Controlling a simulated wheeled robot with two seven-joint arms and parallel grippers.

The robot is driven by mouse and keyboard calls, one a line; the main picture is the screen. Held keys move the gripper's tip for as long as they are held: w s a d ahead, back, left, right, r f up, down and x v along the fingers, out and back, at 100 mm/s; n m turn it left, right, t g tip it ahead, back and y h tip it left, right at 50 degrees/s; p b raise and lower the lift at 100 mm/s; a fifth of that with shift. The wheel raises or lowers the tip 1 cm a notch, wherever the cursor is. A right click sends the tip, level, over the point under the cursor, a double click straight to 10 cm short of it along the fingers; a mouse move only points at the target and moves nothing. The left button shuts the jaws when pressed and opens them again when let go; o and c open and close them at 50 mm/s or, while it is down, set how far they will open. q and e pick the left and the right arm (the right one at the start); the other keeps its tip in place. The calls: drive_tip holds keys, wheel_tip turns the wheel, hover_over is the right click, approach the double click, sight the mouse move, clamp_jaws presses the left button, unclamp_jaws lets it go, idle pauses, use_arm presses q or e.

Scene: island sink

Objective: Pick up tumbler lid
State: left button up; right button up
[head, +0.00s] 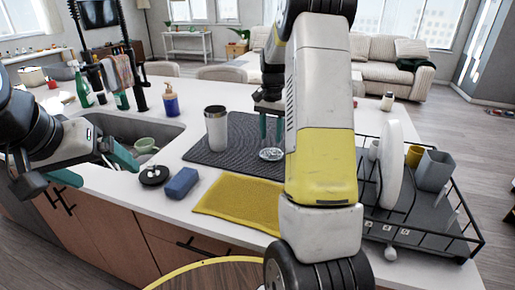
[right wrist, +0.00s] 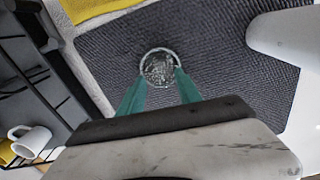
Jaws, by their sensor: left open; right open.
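The tumbler lid (head: 271,154), a small clear round disc, lies on the dark drying mat (head: 236,150). The right wrist view shows the lid (right wrist: 158,67) just beyond and between my right fingertips. My right gripper (head: 271,139) is open and points down above the lid; I cannot tell if it touches. Its teal fingers also show in the right wrist view (right wrist: 160,82). A white tumbler (head: 216,128) with a dark rim stands upright on the mat, left of the lid. My left gripper (head: 94,168) is open and empty over the counter edge by the sink.
A dish rack (head: 415,205) with a white plate and cups stands right of my right arm. A yellow cloth (head: 238,203), blue sponge (head: 182,183) and black round stopper (head: 153,174) lie in front. The sink (head: 165,134) holds a green cup (head: 146,145). A soap bottle (head: 171,100) stands behind.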

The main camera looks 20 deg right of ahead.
sight(272, 150)
drive_tip(key=f, duration=0.6)
drive_tip(key=shift+w+d+f, duration=0.1)
drive_tip(key=shift+w+d, duration=0.15)
drive_tip(key=shift+d, duration=0.05)
clamp_jaws()
